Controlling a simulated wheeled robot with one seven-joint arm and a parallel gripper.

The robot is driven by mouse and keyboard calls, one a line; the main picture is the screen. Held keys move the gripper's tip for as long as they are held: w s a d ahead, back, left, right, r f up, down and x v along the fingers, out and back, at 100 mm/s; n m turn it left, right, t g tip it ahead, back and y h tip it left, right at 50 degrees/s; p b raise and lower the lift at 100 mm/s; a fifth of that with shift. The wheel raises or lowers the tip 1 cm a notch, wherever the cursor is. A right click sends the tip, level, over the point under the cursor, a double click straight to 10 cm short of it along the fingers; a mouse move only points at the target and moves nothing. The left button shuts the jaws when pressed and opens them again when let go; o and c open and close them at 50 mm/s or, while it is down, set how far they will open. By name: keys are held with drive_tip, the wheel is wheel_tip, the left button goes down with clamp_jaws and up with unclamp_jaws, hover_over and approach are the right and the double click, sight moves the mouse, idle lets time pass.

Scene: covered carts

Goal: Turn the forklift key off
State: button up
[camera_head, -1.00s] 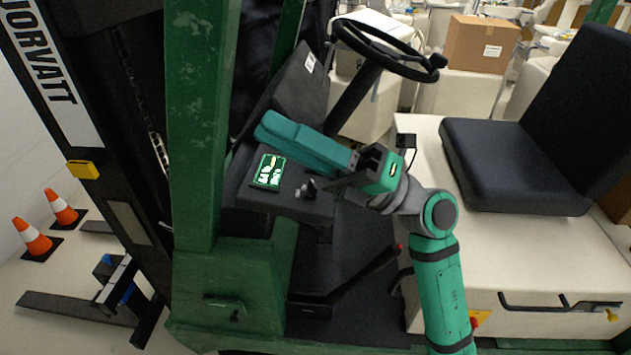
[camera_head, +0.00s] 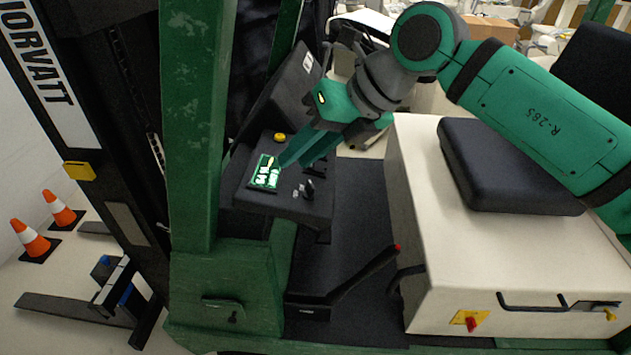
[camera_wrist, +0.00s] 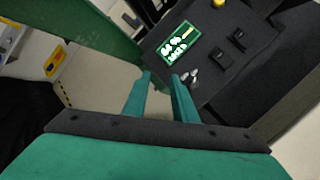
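The forklift's dark console (camera_head: 262,199) carries a lit green display (camera_head: 265,174). A small silvery piece that looks like the key (camera_head: 297,192) sits on the console to the right of the display. In the wrist view this key (camera_wrist: 191,77) shows just right of the right fingertip, apart from the fingers. My gripper (camera_head: 293,165) points down over the console, its two green fingers spread with nothing between them. In the wrist view the gripper (camera_wrist: 161,75) has a clear gap. Whether a fingertip touches the console cannot be told.
A black switch (camera_head: 309,187) stands right of the key; a second black switch (camera_wrist: 239,38) shows in the wrist view. A yellow button (camera_head: 280,137) is behind the display. The green mast post (camera_head: 198,130) rises at left, the seat (camera_head: 500,165) at right.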

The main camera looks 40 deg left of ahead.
sight(312, 185)
drive_tip(key=w+d+m+t+h, duration=0.1)
drive_tip(key=w+d+t+h, duration=0.2)
drive_tip(key=w, duration=0.1)
drive_tip(key=x, duration=1)
drive_tip(key=shift+s+f, duration=0.2)
drive_tip(key=shift+s, duration=0.15)
drive_tip(key=shift+w, duration=0.1)
clamp_jaws()
